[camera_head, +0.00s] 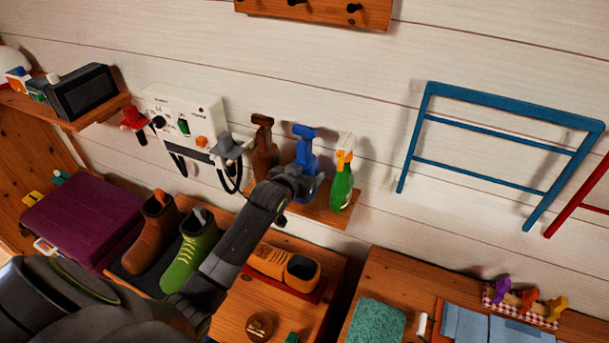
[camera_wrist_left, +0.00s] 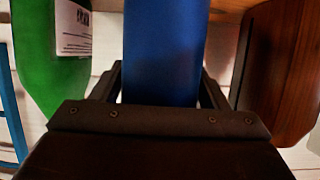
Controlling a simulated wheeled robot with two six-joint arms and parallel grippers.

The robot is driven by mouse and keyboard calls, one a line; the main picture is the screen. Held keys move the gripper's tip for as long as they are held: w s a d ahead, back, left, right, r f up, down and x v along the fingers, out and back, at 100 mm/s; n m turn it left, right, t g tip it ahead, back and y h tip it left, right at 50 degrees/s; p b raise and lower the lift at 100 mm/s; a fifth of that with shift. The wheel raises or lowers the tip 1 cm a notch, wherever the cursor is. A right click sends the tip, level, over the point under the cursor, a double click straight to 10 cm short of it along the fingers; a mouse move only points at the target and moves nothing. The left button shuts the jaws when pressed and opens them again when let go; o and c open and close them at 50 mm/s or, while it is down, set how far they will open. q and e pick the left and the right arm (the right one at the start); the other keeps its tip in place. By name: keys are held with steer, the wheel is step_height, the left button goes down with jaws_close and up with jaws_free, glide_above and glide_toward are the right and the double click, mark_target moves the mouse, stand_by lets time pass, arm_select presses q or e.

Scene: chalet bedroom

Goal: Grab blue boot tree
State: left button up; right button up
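The blue boot tree (camera_head: 305,143) stands on a small wooden wall shelf, between a brown boot tree-like object (camera_head: 264,145) and a green spray bottle (camera_head: 342,187). My left gripper (camera_head: 300,182) is at its lower part and hides some of it. In the left wrist view the blue boot tree (camera_wrist_left: 165,50) fills the space between the two dark fingers (camera_wrist_left: 162,85), with one finger on each side. Whether the fingers press on it cannot be made out. My right gripper is in neither view.
The green bottle (camera_wrist_left: 48,50) and a brown wooden shape (camera_wrist_left: 285,70) flank the gripper closely. The wall shelf (camera_head: 325,213) is narrow. Below are brown and green boots (camera_head: 192,245) and an orange shoe (camera_head: 275,262). A blue rack (camera_head: 480,177) is on the wall at right.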

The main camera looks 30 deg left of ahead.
arm_select(q)
steer(key=c, duration=0.8)
steer(key=shift+r, duration=0.1)
